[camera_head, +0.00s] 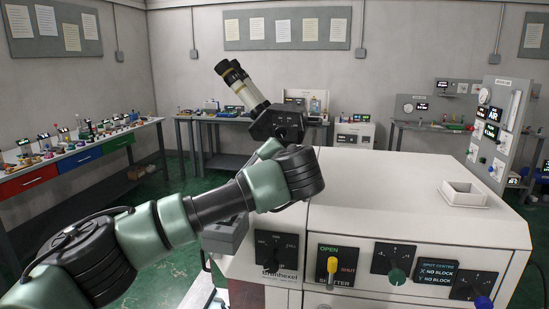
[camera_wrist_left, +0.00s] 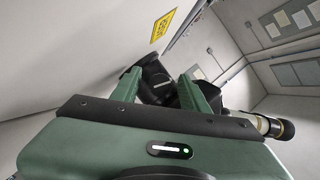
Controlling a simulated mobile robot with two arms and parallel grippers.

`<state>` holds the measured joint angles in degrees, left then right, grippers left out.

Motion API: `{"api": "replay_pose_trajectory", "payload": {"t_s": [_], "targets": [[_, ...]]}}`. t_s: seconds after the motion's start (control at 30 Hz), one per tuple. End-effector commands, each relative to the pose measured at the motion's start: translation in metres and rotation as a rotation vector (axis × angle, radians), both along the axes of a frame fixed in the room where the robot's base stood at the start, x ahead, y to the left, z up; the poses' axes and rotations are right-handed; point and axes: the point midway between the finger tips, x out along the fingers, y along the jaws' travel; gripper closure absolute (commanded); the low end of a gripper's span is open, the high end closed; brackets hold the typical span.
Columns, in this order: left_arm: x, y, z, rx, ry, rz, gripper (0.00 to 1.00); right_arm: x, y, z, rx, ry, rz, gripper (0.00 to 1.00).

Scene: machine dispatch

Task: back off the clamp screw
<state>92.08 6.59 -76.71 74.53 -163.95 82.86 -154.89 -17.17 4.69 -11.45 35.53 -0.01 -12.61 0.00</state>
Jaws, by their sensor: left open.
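A black and cream eyepiece tube (camera_head: 242,84) rises tilted from a black head (camera_head: 277,123) at the machine's back left edge. The tube's end also shows at the right of the left wrist view (camera_wrist_left: 272,126). My left arm reaches across to this head; its wrist hides the gripper in the head view. My left gripper (camera_wrist_left: 165,84) has its two green fingers apart, with dark parts (camera_wrist_left: 156,86) showing between and beyond them. I cannot tell whether the fingers touch them. I cannot make out the clamp screw in either view. My right gripper is not in view.
The white machine (camera_head: 400,195) has a yellow shutter lever (camera_head: 332,267), a green knob (camera_head: 397,276), a blue knob (camera_head: 483,302) and a readout (camera_head: 436,272) saying "NO BLOCK". A small white tray (camera_head: 464,194) sits on its top, otherwise clear. Benches line the walls.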

Motion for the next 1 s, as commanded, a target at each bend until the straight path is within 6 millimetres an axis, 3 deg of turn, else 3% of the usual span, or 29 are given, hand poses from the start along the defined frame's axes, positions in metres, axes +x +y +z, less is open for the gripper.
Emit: {"api": "replay_pose_trajectory", "payload": {"t_s": [0.13,0.3,0.67,1.0], "targets": [[0.0,0.0,0.0,-0.001,0.0,0.0,0.58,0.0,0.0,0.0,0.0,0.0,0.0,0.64],[0.0,0.0,0.0,-0.001,0.0,0.0,1.0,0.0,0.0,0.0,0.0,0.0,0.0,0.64],[0.0,0.001,-0.001,-0.051,0.008,0.002,1.0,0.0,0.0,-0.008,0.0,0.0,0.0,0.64],[0.0,0.002,-0.001,-0.272,0.052,0.004,1.0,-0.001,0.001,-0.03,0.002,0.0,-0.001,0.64]]}}
